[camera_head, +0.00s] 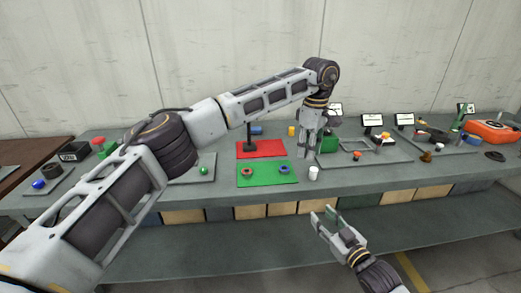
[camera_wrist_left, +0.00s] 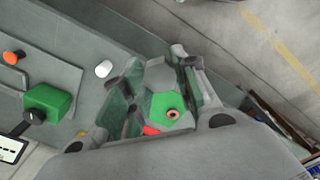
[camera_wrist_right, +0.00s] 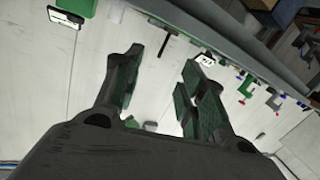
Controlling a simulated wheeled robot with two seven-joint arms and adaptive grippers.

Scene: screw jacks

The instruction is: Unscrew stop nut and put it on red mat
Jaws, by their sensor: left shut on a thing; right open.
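My left gripper (camera_head: 307,152) hangs over the table to the right of the mats. My right gripper (camera_head: 327,218) is open and empty, in front of the table.
A small white cup (camera_head: 313,174) stands right of the green mat. A green block (camera_head: 328,144) stands close to the right of my left gripper. A yellow cylinder (camera_head: 291,130) is at the back. Trays with small parts are at both sides.

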